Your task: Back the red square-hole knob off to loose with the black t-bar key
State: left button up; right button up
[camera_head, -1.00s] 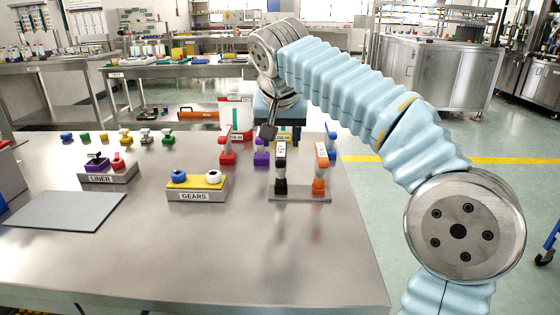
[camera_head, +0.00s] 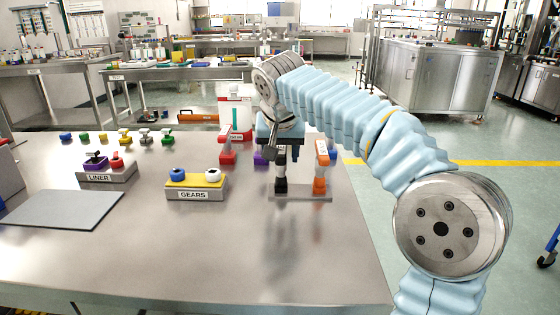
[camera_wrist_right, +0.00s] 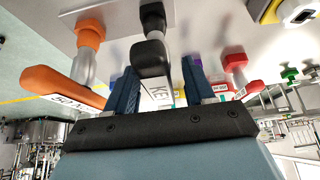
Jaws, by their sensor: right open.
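The red knob (camera_head: 116,162) sits at the right of the grey LINER block (camera_head: 108,174), at the left of the table; its hole is too small to make out. The black t-bar key (camera_head: 280,185) stands upright in a grey rack (camera_head: 300,196). In the right wrist view the key (camera_wrist_right: 150,57) lies between the two blue fingers of my right gripper (camera_wrist_right: 160,85), which is open around it. My left gripper is not in view.
Close to the black key stand an orange key (camera_head: 320,180), a red key (camera_head: 228,156) and a partly hidden purple key (camera_head: 260,158). A GEARS block (camera_head: 196,188) with blue and white knobs lies left of the rack. The front of the table is clear.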

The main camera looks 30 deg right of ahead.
grip_shut()
jog(key=shift+r+p, duration=1)
jog(key=shift+r, duration=1.5)
